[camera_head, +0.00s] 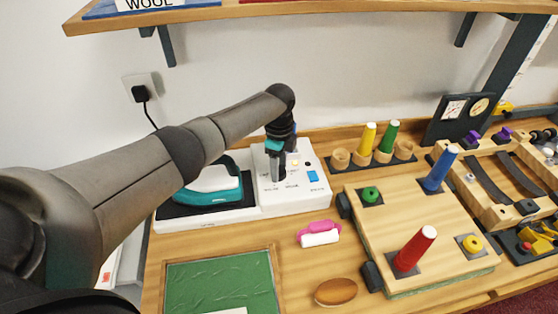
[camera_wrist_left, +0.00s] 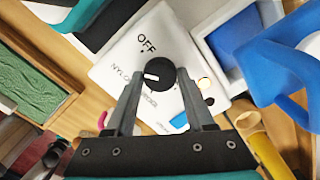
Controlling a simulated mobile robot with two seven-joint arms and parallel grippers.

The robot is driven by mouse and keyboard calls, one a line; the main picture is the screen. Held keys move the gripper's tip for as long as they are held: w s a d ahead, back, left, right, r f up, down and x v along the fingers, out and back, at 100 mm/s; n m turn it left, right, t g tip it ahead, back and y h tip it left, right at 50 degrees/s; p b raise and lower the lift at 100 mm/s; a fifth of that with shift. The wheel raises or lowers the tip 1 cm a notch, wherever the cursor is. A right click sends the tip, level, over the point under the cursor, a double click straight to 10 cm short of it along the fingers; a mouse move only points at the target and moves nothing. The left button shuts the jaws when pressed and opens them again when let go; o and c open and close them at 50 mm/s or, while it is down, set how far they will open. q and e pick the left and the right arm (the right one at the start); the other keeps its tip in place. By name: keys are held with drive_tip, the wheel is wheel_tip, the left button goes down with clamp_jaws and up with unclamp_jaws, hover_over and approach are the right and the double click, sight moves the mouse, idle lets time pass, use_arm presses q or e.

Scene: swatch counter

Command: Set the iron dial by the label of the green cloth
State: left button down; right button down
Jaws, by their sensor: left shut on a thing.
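The iron dial (camera_wrist_left: 162,70) is a black round knob with a white mark on a white control panel (camera_wrist_left: 190,65). Its mark points left in the left wrist view, towards the NYLON end of the printing; OFF is printed above. My left gripper (camera_wrist_left: 159,80) is shut on the knob, one finger on each side. In the head view my left gripper (camera_head: 280,174) hides most of the dial. The green cloth (camera_head: 220,282) lies in a wooden frame at the bottom. A white label (camera_head: 236,310) is cut off at its lower edge; its text is unreadable.
The teal and white iron (camera_head: 213,188) rests left of the panel. A shelf (camera_head: 250,10) above carries a WOOL label (camera_head: 148,3). Coloured cones, a pink and white item (camera_head: 319,234) and a brown oval (camera_head: 336,291) are to the right.

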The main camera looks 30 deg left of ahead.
use_arm(q)
drive_tip(key=n+p, duration=0.2)
drive_tip(key=n, duration=0.2)
drive_tip(key=shift+r+n, duration=0.1)
drive_tip(key=shift+n, duration=0.3)
drive_tip(key=n+p, duration=0.1)
drive_tip(key=n, duration=0.2)
drive_tip(key=shift+n, duration=0.3)
drive_tip(key=n+p, duration=0.1)
drive_tip(key=n, duration=0.3)
drive_tip(key=shift+p, duration=0.3)
drive_tip(key=n, duration=0.4)
drive_tip(key=shift+p, duration=0.35)
drive_tip(key=shift+n, duration=0.5)
drive_tip(key=shift+c, duration=1.4)
unclamp_jaws()
